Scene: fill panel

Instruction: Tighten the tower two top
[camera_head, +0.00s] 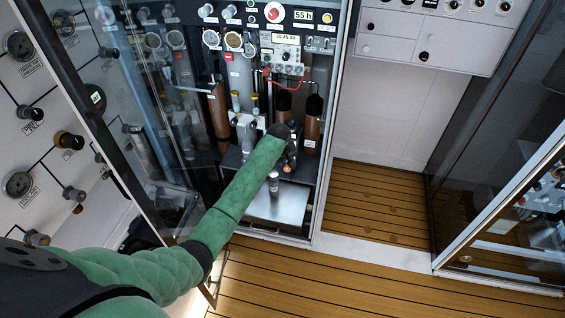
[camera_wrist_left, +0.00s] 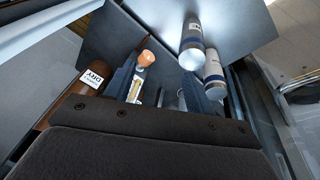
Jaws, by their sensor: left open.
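Brown cylindrical towers stand in the fill panel: one at the left (camera_head: 218,112) and two at the right, the outer one (camera_head: 313,125) with a white label. I cannot tell which is tower two, and its top fitting is not clear. My left gripper (camera_head: 290,152) is in front of the panel's lower part, partly hidden by my green arm. In the left wrist view my left gripper (camera_wrist_left: 160,92) has its fingers apart. An orange-topped gauge tube (camera_wrist_left: 146,60) shows between or behind them; contact cannot be told. My right gripper is not in view.
A grey metal tray (camera_head: 275,208) is below the gripper. Glass walls and a metal frame (camera_head: 333,120) bound the panel. The wooden floor (camera_head: 375,205) at right is clear.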

